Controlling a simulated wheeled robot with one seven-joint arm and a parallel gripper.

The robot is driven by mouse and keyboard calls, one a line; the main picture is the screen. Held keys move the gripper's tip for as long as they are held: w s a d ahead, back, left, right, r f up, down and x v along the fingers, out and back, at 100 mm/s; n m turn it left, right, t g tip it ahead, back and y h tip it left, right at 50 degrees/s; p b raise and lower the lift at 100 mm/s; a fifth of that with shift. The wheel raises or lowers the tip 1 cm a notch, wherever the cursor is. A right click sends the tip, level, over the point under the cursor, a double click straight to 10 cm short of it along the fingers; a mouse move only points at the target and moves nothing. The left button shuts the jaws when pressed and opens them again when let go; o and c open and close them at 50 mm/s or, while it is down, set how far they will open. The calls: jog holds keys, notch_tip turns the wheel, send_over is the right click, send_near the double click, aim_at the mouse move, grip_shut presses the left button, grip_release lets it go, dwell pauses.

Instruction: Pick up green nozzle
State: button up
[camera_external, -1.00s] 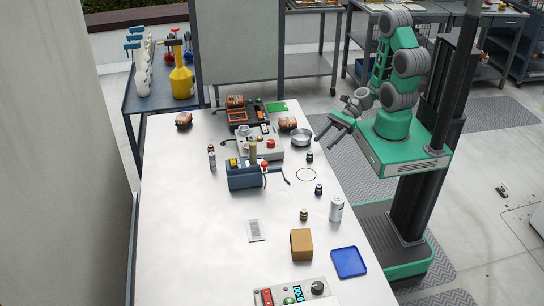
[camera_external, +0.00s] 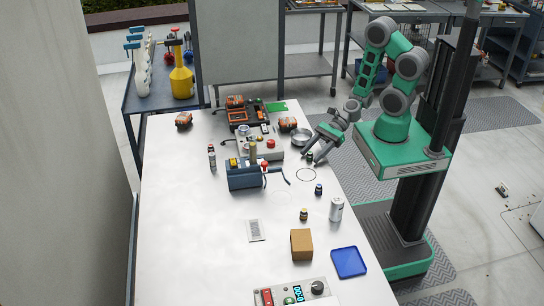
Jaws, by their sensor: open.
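The green nozzle (camera_external: 310,158) is a small dark piece with some green, upright on the white table near its right edge, just below the round metal bowl. My gripper (camera_external: 312,154) is open, with its fingers pointing down and left at the nozzle. The fingertips overlap the nozzle in this view and partly hide it. I cannot tell whether they touch it or stand around it.
The metal bowl (camera_external: 300,137) is close beside my gripper. A blue tool caddy (camera_external: 245,175) stands to the left.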

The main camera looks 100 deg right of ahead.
jog(key=shift+c, duration=0.4)
grip_shut()
jog(key=shift+r, duration=0.1)
